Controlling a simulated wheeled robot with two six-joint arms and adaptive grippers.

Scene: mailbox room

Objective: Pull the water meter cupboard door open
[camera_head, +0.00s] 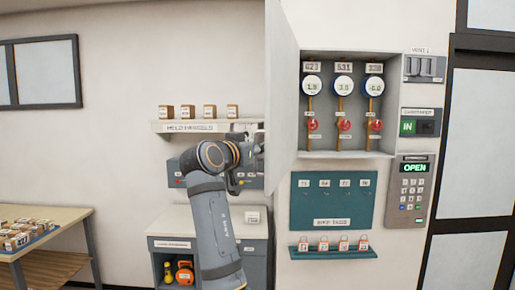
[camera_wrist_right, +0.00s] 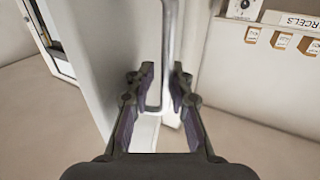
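The white cupboard door (camera_head: 282,90) stands swung out at the left side of the cupboard (camera_head: 347,146). The open cupboard shows three round meters (camera_head: 344,87) with red valves below. In the right wrist view, a pale vertical bar handle (camera_wrist_right: 168,45) runs along the door (camera_wrist_right: 95,60). My left gripper is out of view.
A shelf with small parcels (camera_head: 205,126) is on the wall left of the door. A grey cabinet (camera_head: 205,228) stands below it, and a parcel table (camera_head: 45,215) is at far left. A green tag board (camera_head: 333,201) and keypad (camera_head: 410,190) are below and right of the cupboard.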

